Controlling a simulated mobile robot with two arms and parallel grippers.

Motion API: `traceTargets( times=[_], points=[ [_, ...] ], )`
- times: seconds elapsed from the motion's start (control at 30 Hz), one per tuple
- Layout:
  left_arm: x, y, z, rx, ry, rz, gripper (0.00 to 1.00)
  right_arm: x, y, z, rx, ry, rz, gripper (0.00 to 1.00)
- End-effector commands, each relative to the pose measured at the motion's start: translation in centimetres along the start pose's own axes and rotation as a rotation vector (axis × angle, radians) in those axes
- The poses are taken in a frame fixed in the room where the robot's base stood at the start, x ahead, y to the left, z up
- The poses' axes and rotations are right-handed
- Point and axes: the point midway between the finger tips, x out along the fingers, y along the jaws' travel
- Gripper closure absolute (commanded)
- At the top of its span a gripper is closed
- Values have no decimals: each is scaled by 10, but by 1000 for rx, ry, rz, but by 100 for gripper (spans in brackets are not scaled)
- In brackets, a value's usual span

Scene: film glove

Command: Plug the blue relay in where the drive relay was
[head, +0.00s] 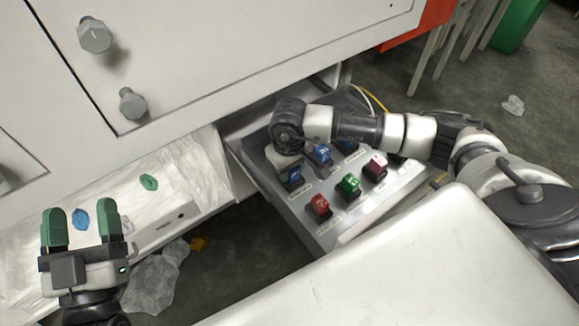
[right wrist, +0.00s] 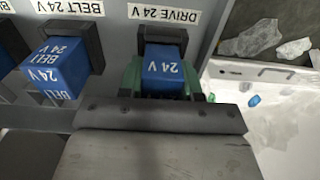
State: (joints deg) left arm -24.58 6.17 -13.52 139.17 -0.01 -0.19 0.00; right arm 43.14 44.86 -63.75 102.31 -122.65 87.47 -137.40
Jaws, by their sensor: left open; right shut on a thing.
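The blue relay (right wrist: 163,72), marked 24 V, is at the black socket (right wrist: 163,40) under the DRIVE 24 V label (right wrist: 164,14) in the right wrist view. I cannot tell how deep it sits. In the head view this blue relay (head: 291,179) is at the left end of the grey panel's back row. My right gripper (right wrist: 165,80) is shut on it, with green fingers at its sides; in the head view the wrist hides the fingers. My left gripper (head: 81,224) is open and empty, above the pale ledge.
The blue BELT 24 V relay (right wrist: 53,68) stands close beside. Red (head: 320,207), green (head: 349,186) and maroon (head: 375,168) relays stand in the panel's front row. Small green (head: 149,182) and blue (head: 80,219) pieces lie on the plastic-covered ledge. Cabinet doors (head: 230,50) rise behind.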

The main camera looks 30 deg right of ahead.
Motion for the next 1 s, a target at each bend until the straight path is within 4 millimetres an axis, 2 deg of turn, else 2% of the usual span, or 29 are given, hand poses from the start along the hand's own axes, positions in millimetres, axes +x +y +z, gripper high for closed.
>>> traceTargets(
  times=[0.33,0.37,0.53,0.83,1.0],
  points=[
    [-2,1,-7,-3,65,2,32,3,0,0,0,0,0,95],
    [-1,1,-8,-4,70,2,32,3,0,0,0,0,0,62],
    [-1,2,-8,-4,70,2,32,3,0,0,0,0,0,37],
    [-1,1,-7,-4,62,2,32,2,0,0,0,0,0,37],
    [-1,-1,1,0,-23,-5,32,-13,0,0,1,2,-1,37]
  ],
)
